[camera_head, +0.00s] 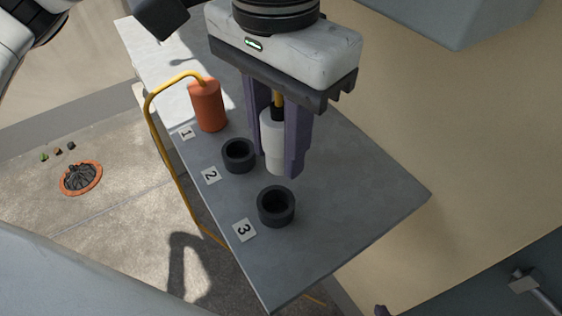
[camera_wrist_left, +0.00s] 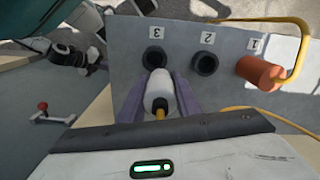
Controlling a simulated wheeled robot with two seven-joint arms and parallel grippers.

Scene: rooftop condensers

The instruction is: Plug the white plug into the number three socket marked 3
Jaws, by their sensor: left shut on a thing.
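My left gripper (camera_head: 280,168) is shut on the white plug (camera_head: 273,140), which points downward with a yellow cable at its top. In the left wrist view the white plug (camera_wrist_left: 160,92) sits between the purple fingers. The number three socket (camera_head: 276,206) is a dark, empty ring beside the label 3 (camera_head: 244,230); it also shows in the left wrist view (camera_wrist_left: 154,58). In both views the plug tip appears close to this socket but outside it; its exact height is unclear. A purple tip of my right gripper (camera_head: 381,310) shows at the bottom edge.
The number two socket (camera_head: 238,156) is empty beside label 2 (camera_head: 210,175). An orange plug (camera_head: 207,105) with a yellow cable (camera_head: 155,130) stands at label 1 (camera_head: 186,133). The grey panel (camera_head: 370,200) is bare to the right of socket three.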

